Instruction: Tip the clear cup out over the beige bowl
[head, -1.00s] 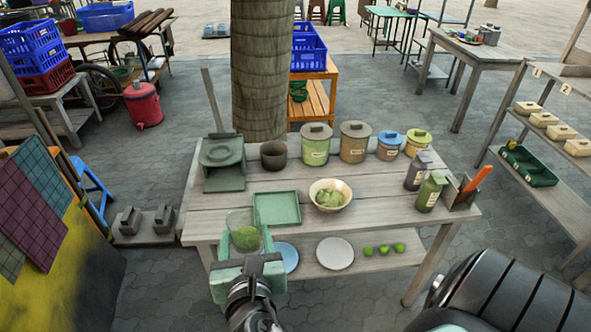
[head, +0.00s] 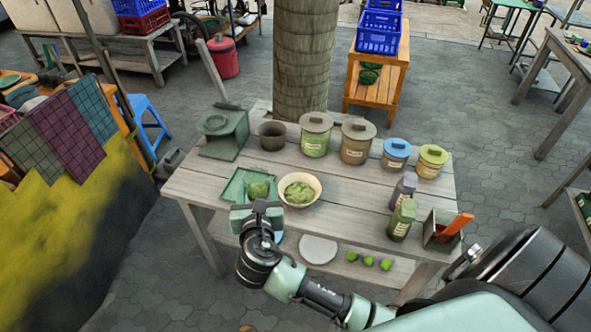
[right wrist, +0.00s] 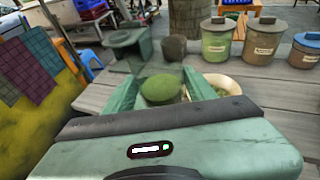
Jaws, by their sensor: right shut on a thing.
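The clear cup (head: 258,188), with green stuff inside, is in my right gripper (head: 257,211). In the head view it shows in front of the green tray, just left of the beige bowl (head: 316,189). The bowl stands on the table with pale green contents. In the right wrist view the cup's green contents (right wrist: 161,88) lie between the fingers, and the bowl (right wrist: 226,85) shows partly behind the right finger. The cup's clear wall is faint, and the gripper hides its lower part. It looks about upright. My left gripper is not in view.
The green tray (head: 234,188) lies left of the bowl. A dark pot (head: 272,135) and several lidded jars (head: 315,138) line the back. Two bottles (head: 402,219) and a box with an orange-handled tool (head: 440,234) stand at the right. Bare planks lie right of the bowl.

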